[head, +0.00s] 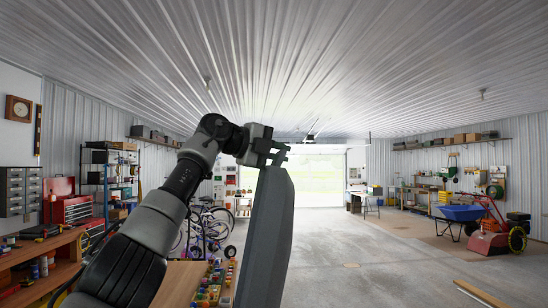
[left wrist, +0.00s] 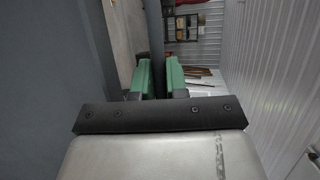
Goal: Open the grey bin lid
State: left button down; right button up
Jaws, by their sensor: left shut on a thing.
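The grey bin lid (head: 270,235) stands raised and nearly upright, seen almost edge-on at the centre bottom of the head view. My left gripper (head: 279,155) is at its upper end, shut on its edge. In the left wrist view the green-padded fingers of the left gripper (left wrist: 158,80) close around a narrow dark grey edge. A broad grey-blue surface, which looks like the lid (left wrist: 50,60), fills the left side there. The bin's body cannot be made out in either view. My right gripper is not in view.
A wooden workbench (head: 45,262) with tools stands at the left, and a red tool chest (head: 75,210) behind it. Several small coloured jars (head: 212,285) sit just left of the lid. Bicycles (head: 207,228) stand farther back. The concrete floor (head: 380,270) to the right is mostly open.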

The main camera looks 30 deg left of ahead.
pick_arm(q)
jog(key=shift+w+d+r, duration=0.1)
jog(key=shift+d+r, duration=0.05)
jog(key=c, duration=1.5)
grip_release()
jog(key=shift+c, duration=0.2)
jog(key=o, duration=0.4)
